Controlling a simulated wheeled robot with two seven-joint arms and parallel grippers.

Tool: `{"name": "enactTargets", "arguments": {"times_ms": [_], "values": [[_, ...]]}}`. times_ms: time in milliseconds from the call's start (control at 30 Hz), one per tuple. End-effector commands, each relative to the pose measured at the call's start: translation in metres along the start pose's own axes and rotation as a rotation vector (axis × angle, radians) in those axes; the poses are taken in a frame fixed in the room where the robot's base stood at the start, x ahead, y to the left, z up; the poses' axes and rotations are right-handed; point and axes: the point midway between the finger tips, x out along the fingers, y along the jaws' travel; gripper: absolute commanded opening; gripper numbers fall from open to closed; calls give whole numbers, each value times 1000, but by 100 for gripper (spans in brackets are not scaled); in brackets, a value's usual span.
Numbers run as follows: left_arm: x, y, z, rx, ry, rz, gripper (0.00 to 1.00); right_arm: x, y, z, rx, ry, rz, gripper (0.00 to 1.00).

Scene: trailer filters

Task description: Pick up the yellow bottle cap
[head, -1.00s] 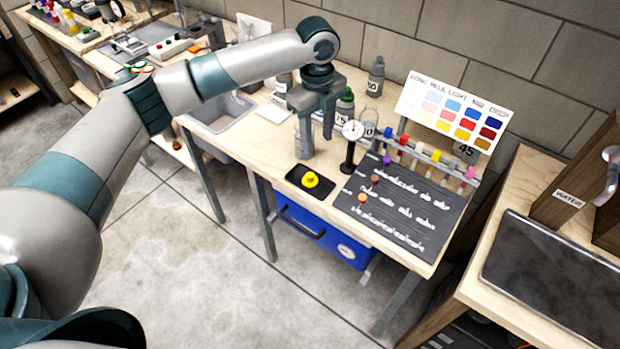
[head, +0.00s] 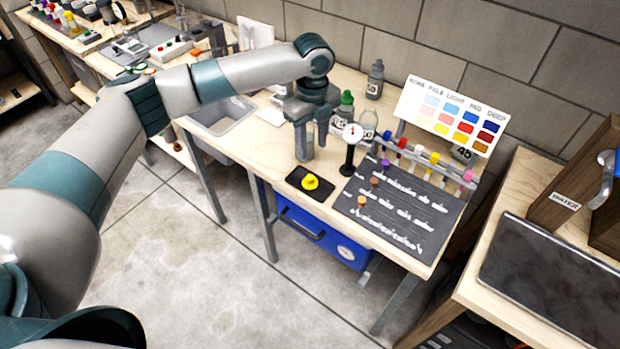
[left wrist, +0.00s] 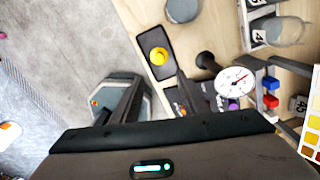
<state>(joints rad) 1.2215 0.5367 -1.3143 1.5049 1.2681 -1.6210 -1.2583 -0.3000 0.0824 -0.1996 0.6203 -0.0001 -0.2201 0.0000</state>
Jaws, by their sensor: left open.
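The yellow bottle cap (head: 310,182) lies on a small black pad (head: 325,193) near the front edge of the wooden bench. The left wrist view also shows the cap (left wrist: 158,55) on its pad, beyond the fingers. My left gripper (head: 311,153) points down over the bench, behind the cap as the head sees it. It is open, nothing shows between its fingers, and it is apart from the cap. My right gripper is in neither view.
A dial gauge on a black stand (head: 352,145) is close to the right of my left gripper. Several bottles, such as the green-capped one (head: 345,105), stand behind. A dark mat (head: 400,235) and a rack of coloured vials (head: 425,156) lie to the right. A grey bin (head: 225,140) is left.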

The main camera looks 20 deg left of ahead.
Motion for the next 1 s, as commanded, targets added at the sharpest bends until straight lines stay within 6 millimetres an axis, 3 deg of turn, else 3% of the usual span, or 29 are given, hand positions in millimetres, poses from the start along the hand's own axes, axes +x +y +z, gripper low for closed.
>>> {"name": "enactTargets", "arguments": {"times_ms": [300,433,1000], "values": [[54,1,-1,0,1,2,41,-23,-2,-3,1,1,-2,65],[69,0,0,-1,0,1,41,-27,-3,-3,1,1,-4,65],[80,0,1,-1,0,1,41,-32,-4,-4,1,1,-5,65]]}}
